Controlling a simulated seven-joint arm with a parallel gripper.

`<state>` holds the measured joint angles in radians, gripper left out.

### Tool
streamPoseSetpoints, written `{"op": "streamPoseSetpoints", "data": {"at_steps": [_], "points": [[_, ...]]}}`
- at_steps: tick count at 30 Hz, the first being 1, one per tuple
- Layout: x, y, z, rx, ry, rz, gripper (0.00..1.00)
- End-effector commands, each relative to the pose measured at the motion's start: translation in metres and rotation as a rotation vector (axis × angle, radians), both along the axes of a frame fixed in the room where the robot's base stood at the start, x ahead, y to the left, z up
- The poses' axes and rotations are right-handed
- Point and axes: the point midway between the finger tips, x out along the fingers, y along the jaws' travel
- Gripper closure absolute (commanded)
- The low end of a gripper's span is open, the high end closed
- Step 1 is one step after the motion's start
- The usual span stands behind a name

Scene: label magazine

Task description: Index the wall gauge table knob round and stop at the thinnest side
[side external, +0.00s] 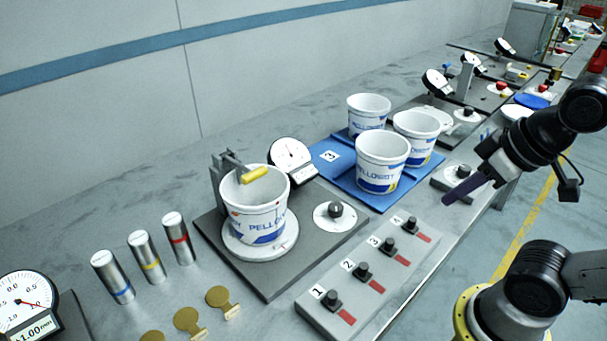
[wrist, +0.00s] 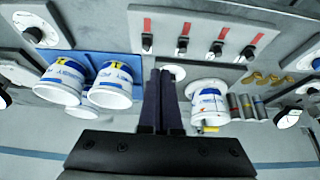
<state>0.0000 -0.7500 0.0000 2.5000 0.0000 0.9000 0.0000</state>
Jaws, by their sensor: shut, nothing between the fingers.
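A white tub with blue lettering (side external: 262,222) stands upright on a round white turntable (side external: 262,247) on a dark base plate. A grey bracket with a yellow roller (side external: 254,175) reaches over its rim. A round dial gauge (side external: 292,154) stands behind it; its reading is too small to tell. The black table knob (side external: 335,209) sits on a white disc at the plate's right. My gripper (side external: 447,200) is shut and empty, above and to the right of the knob, apart from it. In the wrist view the fingers (wrist: 160,72) partly cover the white disc (wrist: 178,72).
A grey panel (side external: 325,318) with several numbered black knobs and red marks lies in front. Several tubs stand on a blue tray (side external: 323,172) behind. Another knob (side external: 462,171) sits near my gripper.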

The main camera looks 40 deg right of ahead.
Motion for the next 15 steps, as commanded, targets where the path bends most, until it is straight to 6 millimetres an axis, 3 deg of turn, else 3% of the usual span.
{"op": "streamPoseSetpoints", "data": {"at_steps": [4, 11, 15], "points": [[0.000, 0.000, 0.000, 0.000, 0.000, 0.000, 0.98], [-0.003, 0.000, -0.001, -0.057, 0.016, 0.108, 0.57], [0.003, 0.000, 0.019, -0.152, 0.015, 0.291, 0.32]]}}
